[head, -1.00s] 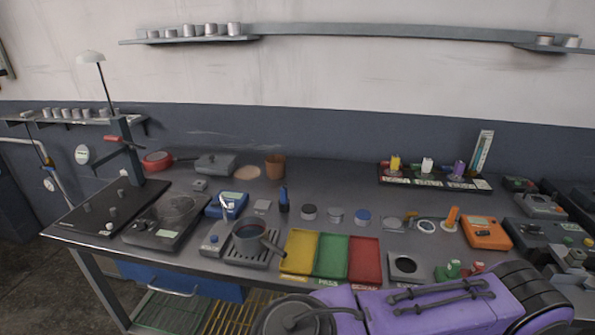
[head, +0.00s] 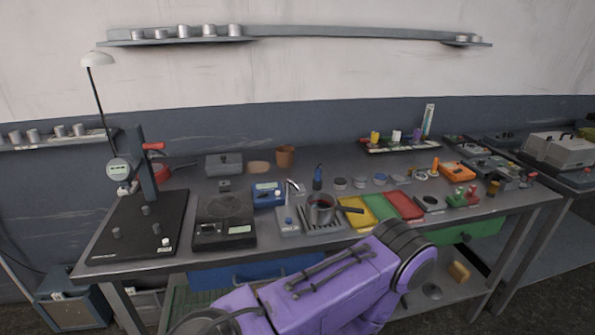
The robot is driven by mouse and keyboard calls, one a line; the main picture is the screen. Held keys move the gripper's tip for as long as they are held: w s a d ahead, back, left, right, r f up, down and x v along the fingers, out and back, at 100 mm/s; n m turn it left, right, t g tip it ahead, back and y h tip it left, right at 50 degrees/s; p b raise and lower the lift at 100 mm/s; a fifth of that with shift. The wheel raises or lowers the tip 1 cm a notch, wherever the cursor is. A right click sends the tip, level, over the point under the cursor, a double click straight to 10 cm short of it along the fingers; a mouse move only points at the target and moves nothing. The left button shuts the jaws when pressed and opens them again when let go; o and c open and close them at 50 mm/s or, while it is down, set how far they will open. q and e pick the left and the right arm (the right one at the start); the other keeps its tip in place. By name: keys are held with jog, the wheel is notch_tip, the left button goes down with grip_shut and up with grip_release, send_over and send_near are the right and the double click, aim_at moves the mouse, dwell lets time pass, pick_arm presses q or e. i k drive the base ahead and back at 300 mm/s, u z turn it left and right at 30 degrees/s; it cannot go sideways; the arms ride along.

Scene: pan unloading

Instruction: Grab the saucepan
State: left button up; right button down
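The saucepan (head: 320,210) is a small dark grey pan with a reddish inside. It sits on a grey slatted stand (head: 293,222) near the front of the workbench, with its handle (head: 349,209) pointing right toward the yellow tray. A purple arm of mine (head: 330,285) crosses the lower middle of the head view, in front of the bench and apart from the saucepan. Neither gripper's fingers show in this view.
Yellow, green and red trays (head: 407,204) lie right of the saucepan. A black scale (head: 224,236) and a dial gauge stand (head: 118,170) are to the left. A blue device (head: 268,194) sits just behind. Several small round parts lie behind the trays.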

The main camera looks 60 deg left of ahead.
aim_at(321, 206)
jog(key=u, duration=1.3)
